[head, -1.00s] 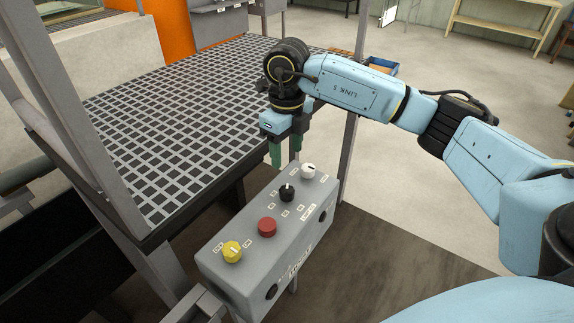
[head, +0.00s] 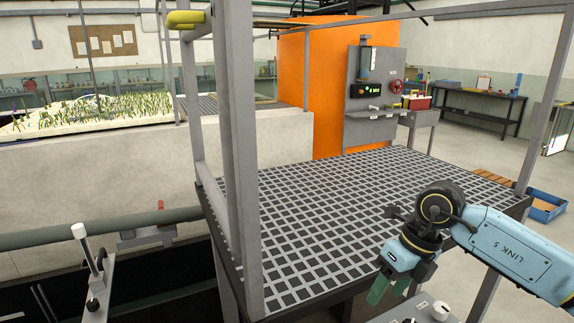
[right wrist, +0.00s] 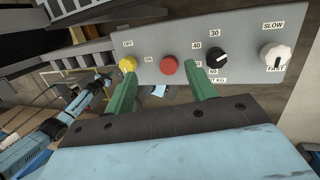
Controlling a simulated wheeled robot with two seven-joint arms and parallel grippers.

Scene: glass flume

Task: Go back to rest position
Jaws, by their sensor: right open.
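My right gripper (head: 390,287) is at the lower right of the head view, its green fingers pointing down beside the grey control box (head: 418,309). In the right wrist view its fingers (right wrist: 162,90) are apart with nothing between them. Beyond them lies the box face (right wrist: 235,30), with a yellow knob (right wrist: 128,64), a red button (right wrist: 169,65), a black knob (right wrist: 216,58) and a white knob (right wrist: 275,55). Contact with the box cannot be told. A blue arm of mine (right wrist: 55,130) shows at the left there; its gripper cannot be made out.
A grating platform (head: 330,215) with grey posts (head: 238,150) fills the middle. An orange panel (head: 308,90) and a grey control cabinet (head: 375,95) stand behind. A blue crate (head: 547,207) is on the floor at the right. The grating is clear.

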